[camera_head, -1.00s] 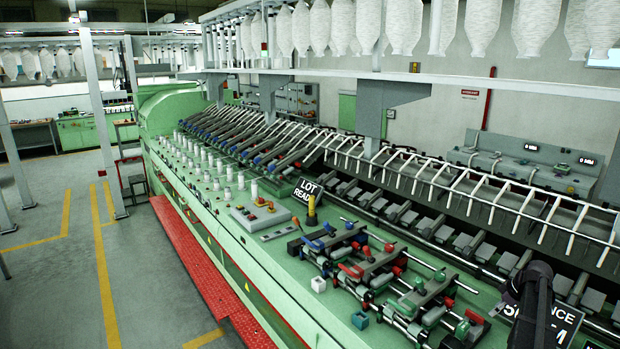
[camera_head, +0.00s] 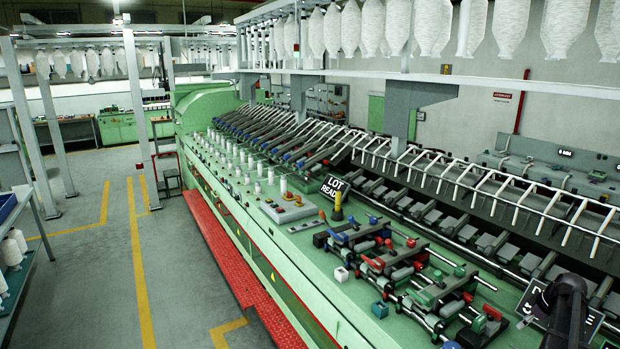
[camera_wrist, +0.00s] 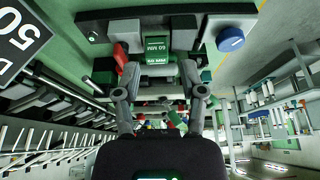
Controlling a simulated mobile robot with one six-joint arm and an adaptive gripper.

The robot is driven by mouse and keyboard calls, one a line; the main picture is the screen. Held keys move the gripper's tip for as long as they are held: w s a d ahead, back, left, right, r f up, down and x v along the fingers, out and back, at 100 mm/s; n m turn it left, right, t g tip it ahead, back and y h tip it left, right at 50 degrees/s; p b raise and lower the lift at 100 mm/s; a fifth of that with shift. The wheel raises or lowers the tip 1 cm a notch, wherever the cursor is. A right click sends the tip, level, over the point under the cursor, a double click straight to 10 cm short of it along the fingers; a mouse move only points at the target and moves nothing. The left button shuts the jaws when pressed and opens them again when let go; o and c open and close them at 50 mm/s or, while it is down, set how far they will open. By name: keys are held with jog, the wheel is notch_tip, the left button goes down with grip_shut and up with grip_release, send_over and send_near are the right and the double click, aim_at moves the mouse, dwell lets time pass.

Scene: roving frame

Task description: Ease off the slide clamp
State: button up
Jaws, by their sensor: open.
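Spring-loaded drafting arms lie on the green machine top, with blue parts (camera_head: 341,237), red parts (camera_head: 376,263) and green parts (camera_head: 424,298). I cannot tell which part is the slide clamp. In the wrist view, a green block marked "60 MM" (camera_wrist: 157,45) lies beyond my gripper (camera_wrist: 160,72), with a red lever (camera_wrist: 120,58) to its left and a blue knob (camera_wrist: 231,39) to its right. The fingers are apart, and nothing shows gripped between them. In the head view my dark arm hides part of the lower right; its fingertips are not visible there.
A "LOT READY" sign (camera_head: 334,187) and a yellow post (camera_head: 338,206) stand behind the arms. A dark sign (camera_head: 534,301) stands beside my arm. Floor (camera_head: 95,265) is open at left.

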jog(key=w+a+f+m+g+b, duration=0.1)
jog(key=a+f+b, duration=0.25)
jog(key=a, duration=0.55)
jog(key=a+f+m+b, duration=0.1)
jog(key=a+f+b, duration=0.25)
jog(key=a, duration=0.65)
jog(key=w+a+f+g+b, duration=0.1)
jog(key=a+f+b, duration=0.3)
jog(key=a, duration=0.5)
jog(key=s+a+f+m+b, duration=0.1)
jog(key=s+a+f+b, duration=0.2)
jog(key=a, duration=0.5)
jog(key=s+a+f+m+g+h+b, duration=0.1)
jog(key=s+a+f+b, duration=0.3)
jog(key=a, duration=0.4)
jog(key=s+a+f+m+h+b, duration=0.1)
jog(key=s+a+f+b, duration=0.2)
jog(key=a, duration=0.5)
notch_tip(320, 180, down, 2)
jog(key=shift+s+f+m+g, duration=0.1)
jog(key=shift+s+m+g, duration=0.2)
jog(key=shift+s+g, duration=0.15)
